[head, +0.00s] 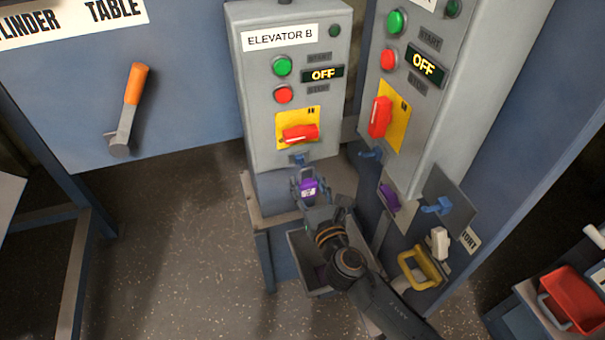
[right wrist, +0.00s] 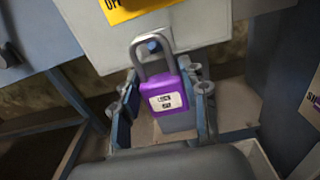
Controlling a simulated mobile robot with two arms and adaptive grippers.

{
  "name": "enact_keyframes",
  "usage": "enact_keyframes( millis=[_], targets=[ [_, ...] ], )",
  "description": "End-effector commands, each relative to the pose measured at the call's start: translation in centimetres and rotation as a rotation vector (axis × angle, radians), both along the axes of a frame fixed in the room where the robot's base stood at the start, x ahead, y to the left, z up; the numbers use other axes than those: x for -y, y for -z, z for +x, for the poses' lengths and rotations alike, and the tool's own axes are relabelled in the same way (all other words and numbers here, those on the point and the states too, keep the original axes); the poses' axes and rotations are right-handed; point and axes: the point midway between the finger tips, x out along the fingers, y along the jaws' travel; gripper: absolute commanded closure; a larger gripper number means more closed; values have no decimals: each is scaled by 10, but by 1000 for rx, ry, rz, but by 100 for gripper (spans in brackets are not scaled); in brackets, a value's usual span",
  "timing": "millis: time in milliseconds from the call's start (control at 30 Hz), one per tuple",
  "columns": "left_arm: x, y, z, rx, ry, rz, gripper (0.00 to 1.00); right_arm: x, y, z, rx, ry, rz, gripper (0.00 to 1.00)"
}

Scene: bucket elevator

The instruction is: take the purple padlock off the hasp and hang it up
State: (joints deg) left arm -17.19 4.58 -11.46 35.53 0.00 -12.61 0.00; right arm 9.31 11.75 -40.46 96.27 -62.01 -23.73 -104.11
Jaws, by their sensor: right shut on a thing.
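The purple padlock (head: 308,187) is just below the Elevator B box. In the right wrist view it (right wrist: 167,100) is upright, with a white label and a grey shackle. The blue hasp (head: 299,159) is at the box's lower edge; its blue end (right wrist: 153,46) shows inside the shackle loop. I cannot tell whether the shackle is still threaded on it. My right gripper (head: 308,193) is shut on the padlock's body, a finger on either side. A blue hook (head: 437,206) is on a grey plate at the right. My left gripper is not in view.
The Elevator B box (head: 258,100) and a second control box (head: 410,110) have red handles on yellow plates. A dark tray (head: 297,245) lies below my right gripper. A yellow-handled thing (head: 420,270) and a red bin (head: 572,300) are at the right. Open floor lies left.

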Motion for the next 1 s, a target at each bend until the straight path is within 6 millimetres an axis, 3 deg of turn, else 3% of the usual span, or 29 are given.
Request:
enact_keyframes(
  millis=[233, 333, 767, 800, 900, 1000],
  targets=[
    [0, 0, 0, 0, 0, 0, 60, -11, -1, 33, 2, 1, 1, 91],
    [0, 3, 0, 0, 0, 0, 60, -12, 10, 37, 0, 1, 0, 91],
    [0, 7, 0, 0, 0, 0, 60, -13, 16, 39, 1, 0, 0, 91],
    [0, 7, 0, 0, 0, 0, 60, -13, 15, 39, 0, 0, 0, 52],
    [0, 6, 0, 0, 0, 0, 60, -12, 15, 38, 0, 0, 0, 33],
    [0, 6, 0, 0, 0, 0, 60, -12, 15, 38, 0, 0, 0, 33]
  ],
)
